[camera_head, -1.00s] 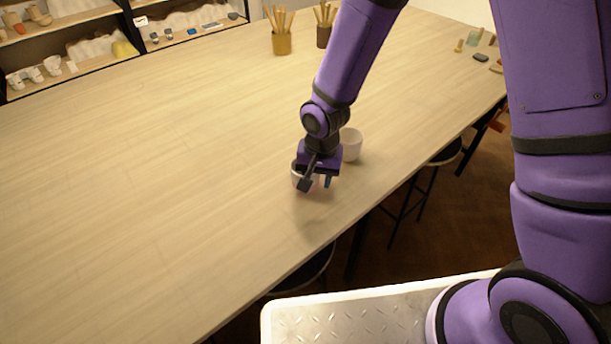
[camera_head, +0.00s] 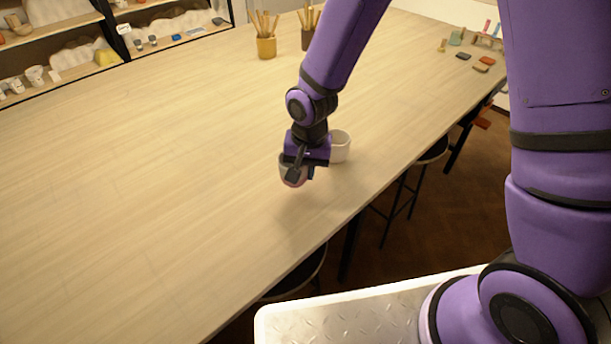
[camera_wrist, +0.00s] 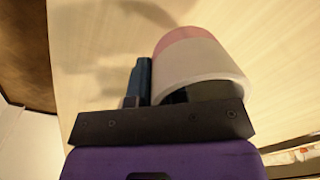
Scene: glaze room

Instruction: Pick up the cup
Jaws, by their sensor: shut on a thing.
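My gripper (camera_head: 299,172) is shut on a cup (camera_head: 291,171) over the table, left of a second, white cup (camera_head: 341,147) that stands on the tabletop. In the wrist view the held cup (camera_wrist: 197,66) has a white upper part and a pink base that points away from the gripper. One dark blue finger (camera_wrist: 141,80) lies along the outside of its wall. The other finger is hidden, and the cup's inside is mostly hidden by the gripper's bar. A shadow on the tabletop in the wrist view suggests the cup is off the table.
The long wooden table (camera_head: 150,180) is clear to the left. Pots of tools (camera_head: 266,47) stand at the far edge, and small blocks (camera_head: 484,64) lie at the far right. Shelves are at the back left. Stools (camera_head: 300,275) stand by the near edge.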

